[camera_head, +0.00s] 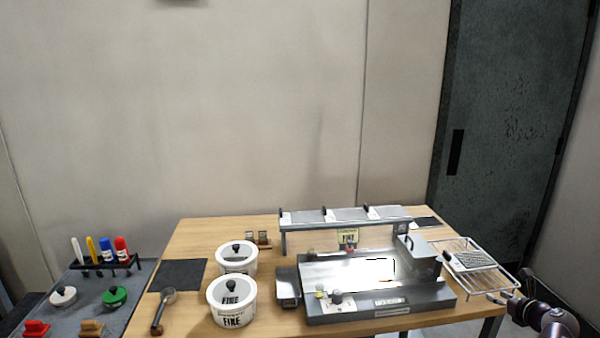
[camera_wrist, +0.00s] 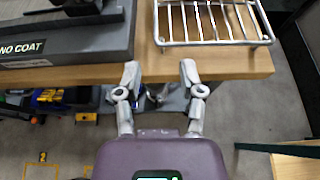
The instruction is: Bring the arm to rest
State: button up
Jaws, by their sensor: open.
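My gripper (camera_wrist: 159,75) is open and empty in the wrist view. Its two fingers stand apart, over the edge of the wooden table (camera_wrist: 215,65) and the floor. Nothing is between the fingertips. In the head view, part of my dark arm shows at the lower right, beside the table's right end and close to the wire rack (camera_head: 470,270). The rack also shows at the top of the wrist view (camera_wrist: 212,40), just beyond the fingers.
A grey machine (camera_head: 375,285) stands on the table's right half. A grey side bench (camera_head: 80,295) holds coloured tools. A dark door (camera_head: 515,130) is behind, right.

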jog(key=a+f+n+g+y+p, duration=0.25)
jog(key=a+n+g+p, duration=0.45)
jog(key=a+n, duration=1.55)
jog(key=s+a+r+n+g+h+p, duration=0.1)
jog(key=s+a+n+g+h+p, duration=0.1)
jog(key=a+n, duration=0.4)
jog(key=s+a+r+n+g+h+p, duration=0.1)
jog(key=s+a+n+g, duration=0.3)
jog(key=a, duration=0.8)
jog(key=shift+s+n+h+p, duration=0.4)
jog(key=shift+s+n, duration=0.65)
jog(key=shift+n, duration=0.3)
